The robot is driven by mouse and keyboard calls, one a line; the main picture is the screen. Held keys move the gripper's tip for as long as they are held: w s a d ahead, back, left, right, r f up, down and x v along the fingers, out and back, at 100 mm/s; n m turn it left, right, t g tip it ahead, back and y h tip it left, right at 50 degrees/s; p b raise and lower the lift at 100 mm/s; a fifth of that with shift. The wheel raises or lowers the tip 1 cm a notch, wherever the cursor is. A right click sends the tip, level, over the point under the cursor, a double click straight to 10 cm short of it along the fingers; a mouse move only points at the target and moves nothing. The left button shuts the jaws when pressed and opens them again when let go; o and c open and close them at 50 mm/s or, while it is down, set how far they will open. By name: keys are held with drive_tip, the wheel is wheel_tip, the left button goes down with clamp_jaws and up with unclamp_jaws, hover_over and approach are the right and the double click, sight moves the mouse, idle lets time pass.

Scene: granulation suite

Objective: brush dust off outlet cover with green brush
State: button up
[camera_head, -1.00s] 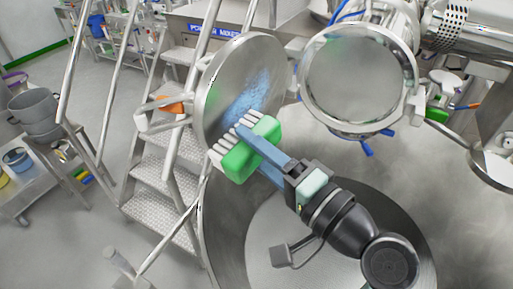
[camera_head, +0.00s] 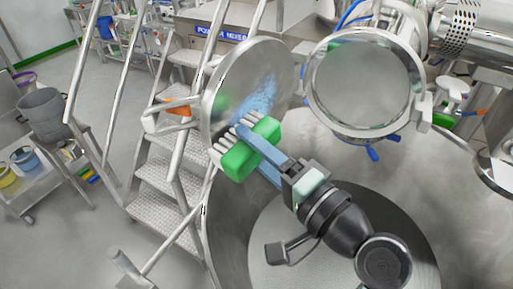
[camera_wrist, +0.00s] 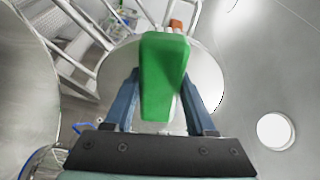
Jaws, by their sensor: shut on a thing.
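The outlet cover (camera_head: 225,88) is a round steel disc, swung open, with a patch of pale blue dust (camera_head: 262,95) on its face. My gripper (camera_head: 259,155) is shut on the green brush (camera_head: 240,160), whose white bristles point up and left toward the cover. The bristles overlap the cover's lower edge in the head view; I cannot tell whether they touch it. In the wrist view the green brush (camera_wrist: 163,75) sits between the blue fingers and hides part of the cover (camera_wrist: 207,85) behind it.
The round outlet opening (camera_head: 365,80) stands to the right of the cover. A steel stair with rails (camera_head: 165,180) is on the left, close to the cover. An orange-gripped handle (camera_head: 176,107) sticks out at the cover's left. A large steel bowl (camera_head: 230,235) lies below my arm.

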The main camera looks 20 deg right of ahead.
sight(229, 110)
drive_tip(key=shift+x, duration=0.8)
